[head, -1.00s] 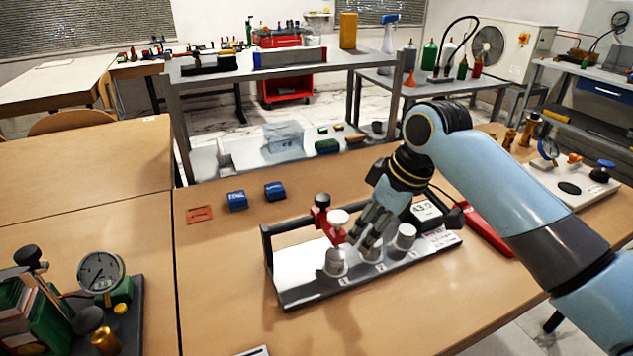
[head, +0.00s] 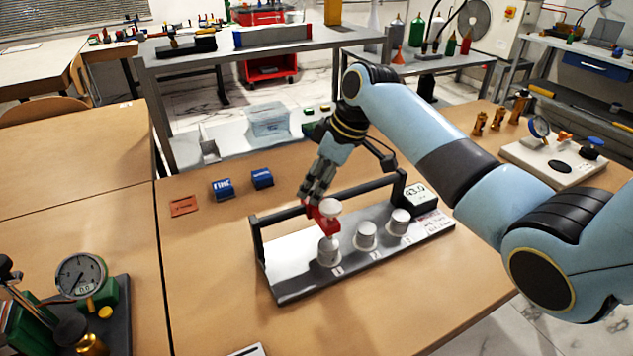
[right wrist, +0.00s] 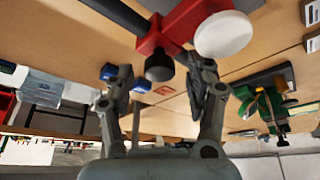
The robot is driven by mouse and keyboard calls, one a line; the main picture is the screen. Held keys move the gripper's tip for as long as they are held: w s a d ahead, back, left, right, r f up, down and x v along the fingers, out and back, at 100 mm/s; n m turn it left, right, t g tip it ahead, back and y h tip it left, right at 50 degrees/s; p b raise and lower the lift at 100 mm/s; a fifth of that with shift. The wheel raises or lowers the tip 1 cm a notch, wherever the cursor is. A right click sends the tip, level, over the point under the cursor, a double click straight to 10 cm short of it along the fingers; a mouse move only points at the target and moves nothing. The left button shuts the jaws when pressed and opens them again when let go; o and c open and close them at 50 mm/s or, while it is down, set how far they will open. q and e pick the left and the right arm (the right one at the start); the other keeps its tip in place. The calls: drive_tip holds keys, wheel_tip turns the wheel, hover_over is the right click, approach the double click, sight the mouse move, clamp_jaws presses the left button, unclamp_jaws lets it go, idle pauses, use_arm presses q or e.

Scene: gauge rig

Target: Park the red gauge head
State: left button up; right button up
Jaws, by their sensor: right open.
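The red gauge head (head: 330,227) sits on the dark rail (head: 290,211) of the rig, above the leftmost of three white cylinders (head: 328,252). Its white disc (head: 330,207) faces up. In the right wrist view the red head (right wrist: 183,24) shows at the top, with the white disc (right wrist: 223,35) and a black knob (right wrist: 159,66). My right gripper (head: 311,196) is at the head's upper left, its fingers overlapping the head's edge. In the wrist view its open fingers (right wrist: 162,78) stand either side of the knob; contact cannot be told. My left gripper is out of view.
A small display (head: 416,194) stands at the rig's right end. Two blue blocks (head: 262,178) and an orange card (head: 184,205) lie behind left. A dial gauge (head: 81,275) on a dark base is at the left.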

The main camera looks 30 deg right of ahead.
drive_tip(key=shift+w+f, duration=0.1)
drive_tip(key=shift+f, duration=0.15)
clamp_jaws()
idle(0.3)
